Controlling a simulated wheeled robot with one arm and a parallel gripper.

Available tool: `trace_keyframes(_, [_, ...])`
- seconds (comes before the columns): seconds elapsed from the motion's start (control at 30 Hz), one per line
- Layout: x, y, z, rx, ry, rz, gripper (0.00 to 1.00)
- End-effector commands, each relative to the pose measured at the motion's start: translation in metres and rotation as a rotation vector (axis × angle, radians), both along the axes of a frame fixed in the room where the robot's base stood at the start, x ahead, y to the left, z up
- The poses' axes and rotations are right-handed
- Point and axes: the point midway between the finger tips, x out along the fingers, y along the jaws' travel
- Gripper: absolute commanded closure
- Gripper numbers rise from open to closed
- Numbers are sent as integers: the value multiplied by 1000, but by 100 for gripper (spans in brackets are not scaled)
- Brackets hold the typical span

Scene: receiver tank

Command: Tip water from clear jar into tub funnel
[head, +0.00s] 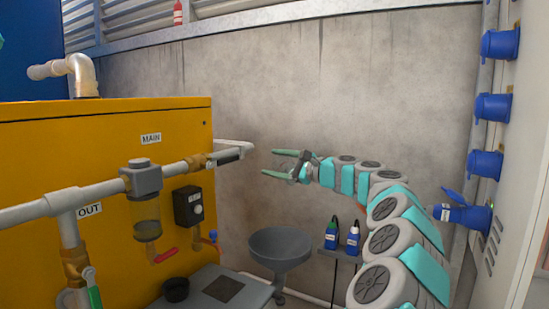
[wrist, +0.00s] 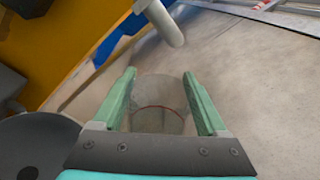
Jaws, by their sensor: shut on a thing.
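My gripper (head: 284,164) is shut on the clear jar, held in the air in front of the concrete wall. In the wrist view the jar (wrist: 158,95) is a see-through cylinder between the two green fingers, with a thin red line around it. I cannot tell its water level or its exact tilt. In the head view the jar is too faint to make out well. The grey tub funnel (head: 281,246) stands below my gripper and slightly left, wide mouth up, apart from the jar. A dark grey round shape, likely the funnel (wrist: 35,150), shows at lower left in the wrist view.
The yellow tank cabinet (head: 60,130) with pipes, a filter bowl (head: 146,215) and a red valve handle (head: 165,255) is at left. Two blue bottles (head: 332,236) stand on a small shelf right of the funnel. Blue sockets (head: 494,107) line the right cabinet.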

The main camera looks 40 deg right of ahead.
Motion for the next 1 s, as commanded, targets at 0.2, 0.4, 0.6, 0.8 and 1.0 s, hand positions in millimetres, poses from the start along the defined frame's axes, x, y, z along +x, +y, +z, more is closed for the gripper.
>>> trace_keyframes(0.2, [2,-6,24,175,56,-1,100])
trace_keyframes(0.4, [3,-11,38,331,102,-1,100])
trace_keyframes(0.6, [5,-16,43,416,126,-1,100])
trace_keyframes(0.8, [7,-24,41,559,169,-1,100])
trace_keyframes(1.0, [10,-31,46,704,214,1,100])
